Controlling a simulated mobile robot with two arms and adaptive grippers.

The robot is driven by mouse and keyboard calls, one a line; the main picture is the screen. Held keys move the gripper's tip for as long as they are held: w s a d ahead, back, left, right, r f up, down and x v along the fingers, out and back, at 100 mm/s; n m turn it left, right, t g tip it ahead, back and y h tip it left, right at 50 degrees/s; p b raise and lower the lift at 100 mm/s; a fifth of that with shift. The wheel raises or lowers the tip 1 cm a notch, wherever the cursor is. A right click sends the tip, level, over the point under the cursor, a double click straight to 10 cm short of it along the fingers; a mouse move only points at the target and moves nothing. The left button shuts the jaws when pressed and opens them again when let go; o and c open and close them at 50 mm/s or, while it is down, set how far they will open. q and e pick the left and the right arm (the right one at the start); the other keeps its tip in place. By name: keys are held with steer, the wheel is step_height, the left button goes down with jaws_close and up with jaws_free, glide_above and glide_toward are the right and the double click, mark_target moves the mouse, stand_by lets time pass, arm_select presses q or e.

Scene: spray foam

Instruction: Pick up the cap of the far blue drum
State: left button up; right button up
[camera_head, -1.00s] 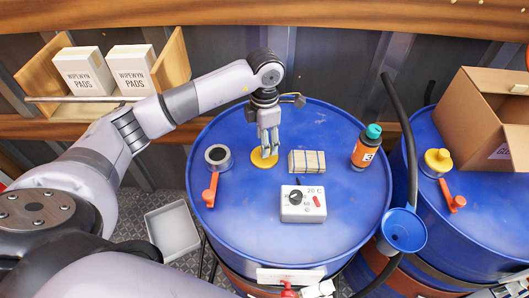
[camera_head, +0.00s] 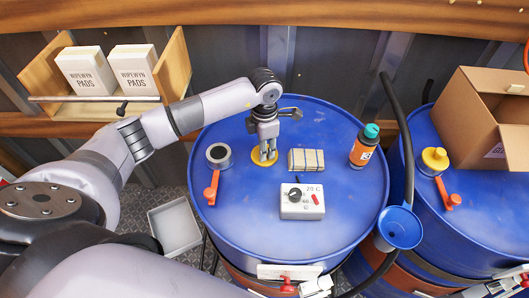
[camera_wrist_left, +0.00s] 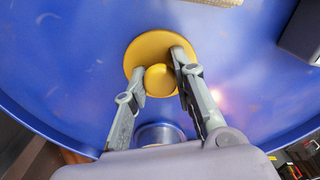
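A round yellow cap (camera_head: 258,163) with a raised knob lies on top of the middle blue drum (camera_head: 245,225), toward its back left. My left gripper (camera_head: 265,153) points down over this cap. In the left wrist view, the two fingers (camera_wrist_left: 160,75) stand apart on either side of the knob of the cap (camera_wrist_left: 140,52). I cannot tell whether they touch it. The cap still appears flat on the drum. A second yellow cap (camera_head: 435,158) sits on the right blue drum (camera_head: 480,225).
Around the gripper on the middle drum are a tape roll (camera_head: 219,155), an orange-handled tool (camera_head: 211,188), a tan block (camera_head: 306,160), a grey dial box (camera_head: 302,204) and an orange bottle (camera_head: 364,147). A black hose with a blue funnel (camera_head: 400,228) stands between the drums.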

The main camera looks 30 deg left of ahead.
arm_select(q)
jaws_close()
steer(key=shift+r, duration=0.1)
